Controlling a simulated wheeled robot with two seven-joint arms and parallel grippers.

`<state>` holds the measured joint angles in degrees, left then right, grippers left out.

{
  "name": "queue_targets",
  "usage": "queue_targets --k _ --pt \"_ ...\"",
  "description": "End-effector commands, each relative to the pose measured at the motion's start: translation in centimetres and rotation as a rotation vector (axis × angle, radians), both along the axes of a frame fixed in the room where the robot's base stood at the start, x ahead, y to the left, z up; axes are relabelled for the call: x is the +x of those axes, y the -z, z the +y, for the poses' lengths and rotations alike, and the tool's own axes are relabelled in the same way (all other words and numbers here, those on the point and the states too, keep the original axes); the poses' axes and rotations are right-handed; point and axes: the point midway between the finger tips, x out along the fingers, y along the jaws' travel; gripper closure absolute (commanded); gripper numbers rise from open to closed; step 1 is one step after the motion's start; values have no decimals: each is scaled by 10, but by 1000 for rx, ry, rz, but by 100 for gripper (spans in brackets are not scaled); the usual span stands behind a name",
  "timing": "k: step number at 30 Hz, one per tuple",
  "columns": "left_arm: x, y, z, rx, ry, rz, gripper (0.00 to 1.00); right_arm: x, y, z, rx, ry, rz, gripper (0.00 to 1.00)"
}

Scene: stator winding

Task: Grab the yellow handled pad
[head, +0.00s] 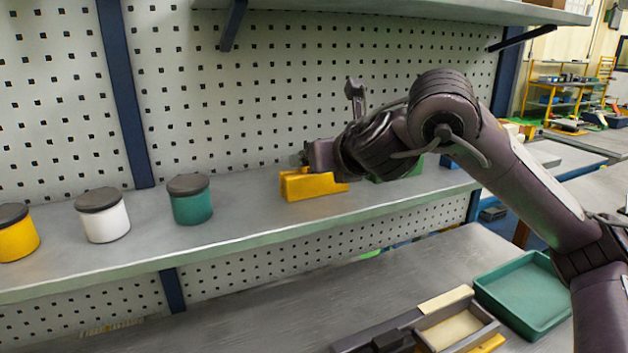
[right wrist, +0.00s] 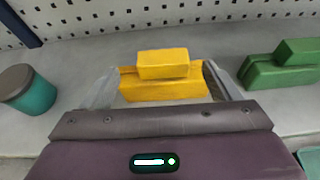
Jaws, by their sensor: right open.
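The yellow handled pad (head: 312,186) sits on the grey shelf, in front of the pegboard. In the right wrist view the pad (right wrist: 162,87) shows as a long yellow base with a shorter block on top. My right gripper (right wrist: 160,85) is open, with one finger near each end of the pad. I cannot tell whether the fingers touch it. In the head view the right gripper (head: 300,158) is at the pad, and my wrist hides part of it. My left gripper is in neither view.
A green handled pad (right wrist: 285,64) stands to the right on the same shelf (head: 245,215). A green jar (head: 190,204), a white jar (head: 103,220) and a yellow jar (head: 17,238) stand to the left. A green tray (head: 530,295) lies on the lower bench, and an upper shelf (head: 420,10) overhangs.

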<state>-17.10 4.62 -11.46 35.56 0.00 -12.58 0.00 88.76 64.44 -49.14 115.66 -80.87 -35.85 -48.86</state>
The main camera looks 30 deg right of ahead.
Motion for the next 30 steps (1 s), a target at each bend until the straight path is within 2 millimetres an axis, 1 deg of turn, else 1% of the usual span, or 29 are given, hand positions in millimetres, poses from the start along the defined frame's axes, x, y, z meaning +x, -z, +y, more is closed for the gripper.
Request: queue_targets --k 1,3,6,9,12,16,19,30 --pt "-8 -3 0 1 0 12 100 6 0 -2 1 3 3 16" --pt "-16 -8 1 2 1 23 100 14 2 -5 1 4 4 16" --pt "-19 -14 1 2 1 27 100 29 6 -7 1 4 3 16" --pt "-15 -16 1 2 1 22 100 40 13 -7 2 2 2 16" --pt "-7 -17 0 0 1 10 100 46 16 -8 1 1 1 16" --pt "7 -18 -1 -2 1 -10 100 47 16 -8 0 1 -1 16" --pt "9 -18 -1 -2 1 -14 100 46 16 -7 1 0 -1 18" --pt "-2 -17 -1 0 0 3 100 46 16 -8 1 0 -1 66"
